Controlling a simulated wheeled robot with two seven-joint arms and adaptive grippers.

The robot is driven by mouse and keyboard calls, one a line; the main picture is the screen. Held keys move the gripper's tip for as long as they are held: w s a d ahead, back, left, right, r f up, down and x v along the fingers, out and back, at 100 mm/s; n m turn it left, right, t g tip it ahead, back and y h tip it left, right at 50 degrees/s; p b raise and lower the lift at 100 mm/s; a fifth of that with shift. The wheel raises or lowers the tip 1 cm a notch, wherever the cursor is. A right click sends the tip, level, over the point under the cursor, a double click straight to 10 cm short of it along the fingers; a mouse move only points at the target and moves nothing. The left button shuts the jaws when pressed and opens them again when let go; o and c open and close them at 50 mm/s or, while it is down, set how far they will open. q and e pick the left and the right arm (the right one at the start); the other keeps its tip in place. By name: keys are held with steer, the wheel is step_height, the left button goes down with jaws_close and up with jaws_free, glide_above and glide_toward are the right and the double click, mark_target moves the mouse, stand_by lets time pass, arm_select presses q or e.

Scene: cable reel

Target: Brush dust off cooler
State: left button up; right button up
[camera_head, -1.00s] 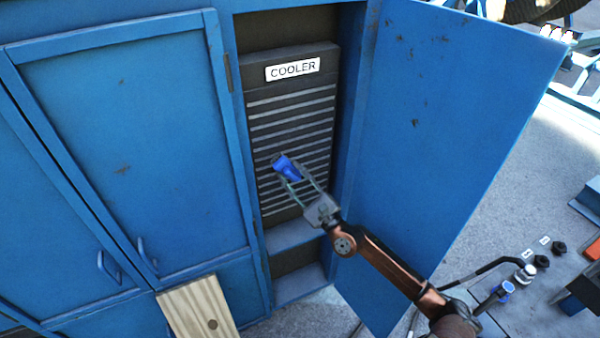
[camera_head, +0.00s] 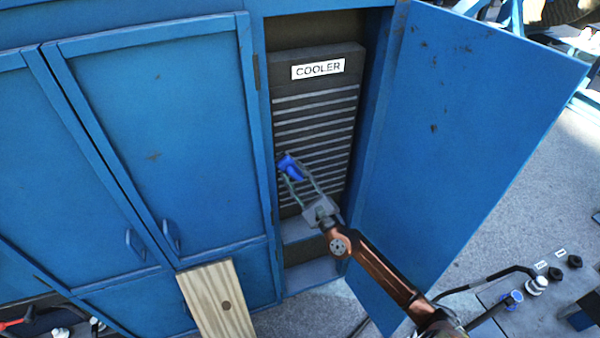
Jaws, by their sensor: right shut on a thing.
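The cooler (camera_head: 335,90) is a dark upright unit with light horizontal slats and a white COOLER label, set inside the open blue cabinet. My right gripper (camera_head: 293,176) is shut on a blue brush (camera_head: 291,166) in front of the left half of the slats. The brush's bristles are too small to make out, and I cannot tell whether it touches the slats. Dust on the slats cannot be made out. My left gripper is not in view.
The open blue cabinet door (camera_head: 460,150) stands to the right of my right arm. Closed blue doors (camera_head: 150,130) are on the left. A wooden board (camera_head: 215,300) leans at the lower front. A surface with black knobs (camera_head: 555,273) is at lower right.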

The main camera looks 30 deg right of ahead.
steer(key=shift+r+p, duration=0.85)
steer(key=shift+r, duration=0.35)
steer(key=shift+s+d+f+b, duration=0.1)
steer(key=shift+d+f+b, duration=0.2)
steer(key=shift+d+b, duration=0.3)
arm_select(q)
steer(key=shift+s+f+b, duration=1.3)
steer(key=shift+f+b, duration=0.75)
steer(key=shift+b, duration=0.4)
arm_select(e)
steer(key=shift+s+d, duration=0.8)
steer(key=shift+d, duration=2.4)
arm_select(q)
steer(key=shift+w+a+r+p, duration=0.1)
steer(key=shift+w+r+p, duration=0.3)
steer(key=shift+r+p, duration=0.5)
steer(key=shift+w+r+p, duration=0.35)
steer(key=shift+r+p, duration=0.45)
steer(key=shift+p, duration=0.05)
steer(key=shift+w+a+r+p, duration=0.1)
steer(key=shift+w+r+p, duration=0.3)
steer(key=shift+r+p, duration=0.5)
arm_select(e)
steer(key=shift+w+a+r, duration=0.25)
steer(key=shift+a+r, duration=0.4)
steer(key=shift+a, duration=0.35)
steer(key=shift+w+a+r, duration=0.25)
steer(key=shift+a+r, duration=0.35)
steer(key=shift+a, duration=0.35)
